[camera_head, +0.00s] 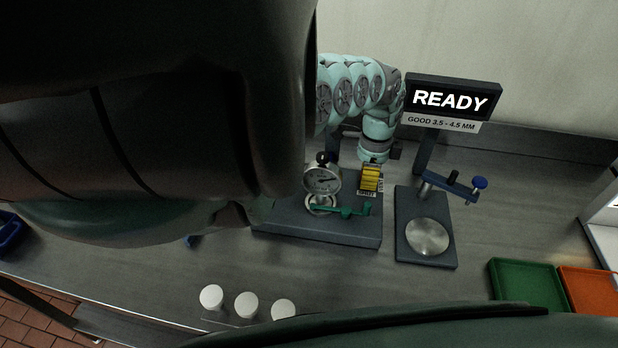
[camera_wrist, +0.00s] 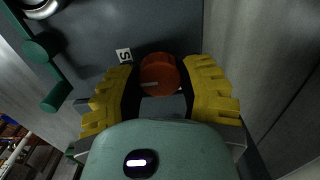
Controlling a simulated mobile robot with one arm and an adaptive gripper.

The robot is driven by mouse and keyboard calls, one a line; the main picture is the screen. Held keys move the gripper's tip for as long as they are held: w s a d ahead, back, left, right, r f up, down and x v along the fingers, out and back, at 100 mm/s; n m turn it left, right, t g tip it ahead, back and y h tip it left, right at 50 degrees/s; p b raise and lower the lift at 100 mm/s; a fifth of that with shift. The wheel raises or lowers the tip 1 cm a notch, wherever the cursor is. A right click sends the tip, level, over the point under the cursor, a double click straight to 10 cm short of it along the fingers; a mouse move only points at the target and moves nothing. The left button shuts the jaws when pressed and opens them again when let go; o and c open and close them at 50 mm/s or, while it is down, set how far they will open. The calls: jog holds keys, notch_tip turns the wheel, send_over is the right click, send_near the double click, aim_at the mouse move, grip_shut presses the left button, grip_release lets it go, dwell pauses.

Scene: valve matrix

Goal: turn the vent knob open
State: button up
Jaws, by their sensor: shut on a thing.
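The vent knob (camera_wrist: 160,73) is a round red-orange knob with a short pale mark on its left side, in the upper middle of the wrist view. My gripper (camera_wrist: 158,88) has its yellow fingers on either side of the knob, shut on it. A small white label with a dark letter (camera_wrist: 124,55) lies left of the knob. In the head view my gripper (camera_head: 370,179) is at the right end of the dark fixture base (camera_head: 320,228). There it hides the knob, and small labels show beside the fingers.
A dial gauge (camera_head: 322,180) and a green lever (camera_head: 345,211) sit left of my gripper. A measuring stand (camera_head: 427,258) with a READY display (camera_head: 452,98) is to the right. White discs (camera_head: 246,305) lie in front. Green (camera_head: 527,284) and orange trays are at right.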

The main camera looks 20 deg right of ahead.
dwell(0.3)
jog(key=n, duration=0.4)
jog(key=shift+w+a+b, duration=0.1)
jog(key=shift+b, duration=0.25)
jog(key=n, duration=0.9)
jog(key=shift+n, duration=0.4)
jog(key=n+b, duration=0.1)
jog(key=n, duration=0.1)
jog(key=shift+f+n, duration=0.1)
jog(key=shift+n, duration=0.9)
